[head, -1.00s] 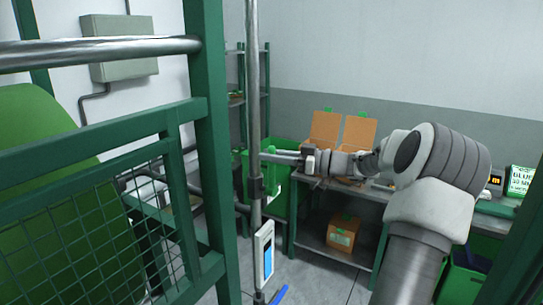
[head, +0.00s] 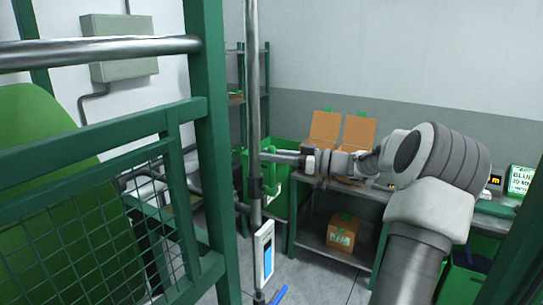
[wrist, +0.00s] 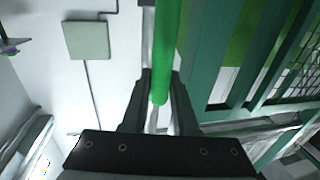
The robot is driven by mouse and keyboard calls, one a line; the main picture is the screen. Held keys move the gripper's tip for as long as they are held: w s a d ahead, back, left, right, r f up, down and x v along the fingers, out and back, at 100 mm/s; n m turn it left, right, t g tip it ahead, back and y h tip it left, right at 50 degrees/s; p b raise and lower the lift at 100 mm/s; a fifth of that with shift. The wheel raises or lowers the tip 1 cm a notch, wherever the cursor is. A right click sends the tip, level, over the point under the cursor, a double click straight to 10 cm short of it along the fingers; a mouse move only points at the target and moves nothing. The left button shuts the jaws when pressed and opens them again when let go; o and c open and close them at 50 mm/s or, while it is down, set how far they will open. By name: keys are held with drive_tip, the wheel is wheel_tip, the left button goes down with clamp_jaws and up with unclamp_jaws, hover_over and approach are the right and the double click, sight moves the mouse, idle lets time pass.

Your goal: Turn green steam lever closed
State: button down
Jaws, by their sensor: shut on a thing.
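The green steam lever (wrist: 166,50) runs down the middle of the wrist view and ends between my fingers. In the head view the green lever (head: 272,170) shows beside the vertical steel pipe (head: 252,80). My gripper (head: 276,156) reaches in from the right at that lever. In the wrist view my gripper (wrist: 158,105) has its two dark fingers on either side of the lever's rounded end, shut on it. The lever's mounting on the pipe is partly hidden.
A green post and mesh guard (head: 208,150) stand close on the left. A white unit with a blue display (head: 264,252) and a blue handle (head: 279,295) are lower on the pipe. A workbench (head: 300,184) with cardboard boxes stands behind my arm.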

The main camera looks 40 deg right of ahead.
drive_tip(key=shift+d+f, duration=0.1)
drive_tip(key=shift+d, duration=0.05)
idle(0.5)
drive_tip(key=w+d+f+m+t+h+b, duration=0.1)
drive_tip(key=d+f+m+b, duration=0.4)
drive_tip(key=m, duration=0.5)
drive_tip(key=w+d+f+m+t+h+b, duration=0.1)
drive_tip(key=w+d+f+m+t+b, duration=0.1)
drive_tip(key=f+m+b, duration=0.4)
drive_tip(key=shift+w+d+m+t, duration=0.5)
drive_tip(key=shift+d+m, duration=0.9)
drive_tip(key=shift+m, duration=0.8)
drive_tip(key=c, duration=0.7)
unclamp_jaws()
